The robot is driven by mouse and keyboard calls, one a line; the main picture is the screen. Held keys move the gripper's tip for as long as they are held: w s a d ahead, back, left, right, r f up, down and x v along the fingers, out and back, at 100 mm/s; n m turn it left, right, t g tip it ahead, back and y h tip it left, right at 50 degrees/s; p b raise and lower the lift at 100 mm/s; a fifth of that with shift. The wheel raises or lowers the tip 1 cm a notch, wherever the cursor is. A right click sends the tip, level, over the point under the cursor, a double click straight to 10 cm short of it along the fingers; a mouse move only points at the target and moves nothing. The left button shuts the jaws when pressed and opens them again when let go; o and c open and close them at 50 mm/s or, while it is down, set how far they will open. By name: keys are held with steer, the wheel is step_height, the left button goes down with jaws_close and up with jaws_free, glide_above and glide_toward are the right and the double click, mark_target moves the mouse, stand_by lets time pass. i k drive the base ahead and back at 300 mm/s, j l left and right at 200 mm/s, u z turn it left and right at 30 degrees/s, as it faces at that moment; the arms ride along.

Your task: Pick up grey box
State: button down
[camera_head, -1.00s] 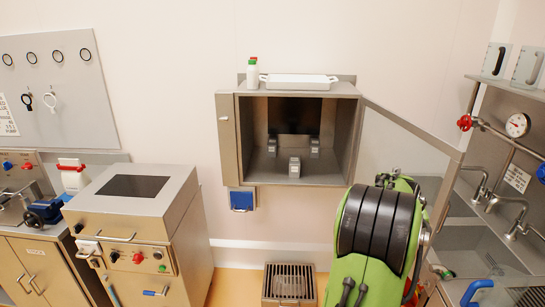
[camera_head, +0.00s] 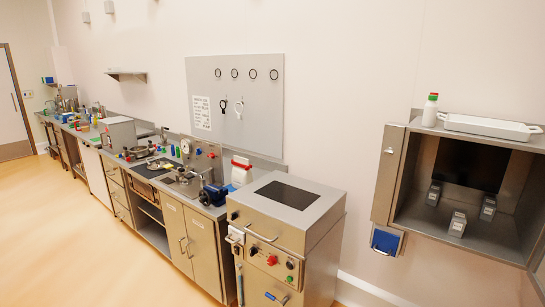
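Three small grey boxes stand inside the open steel wall cabinet (camera_head: 383,190) at the right. One grey box (camera_head: 433,194) is at the back left, another grey box (camera_head: 488,208) is at the back right, and a third grey box (camera_head: 457,224) is nearer the front. Each has a pale patch on its face. I cannot tell which one the task names. My gripper is not in view.
A white bottle (camera_head: 430,110) and a white tray (camera_head: 488,127) sit on the cabinet. A blue holder (camera_head: 386,241) hangs below it. A steel machine (camera_head: 281,225) stands left of it. A long counter runs left; the floor (camera_head: 70,235) before it is clear.

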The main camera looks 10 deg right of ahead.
mark_target(458, 223)
steer(key=z, duration=1.5)
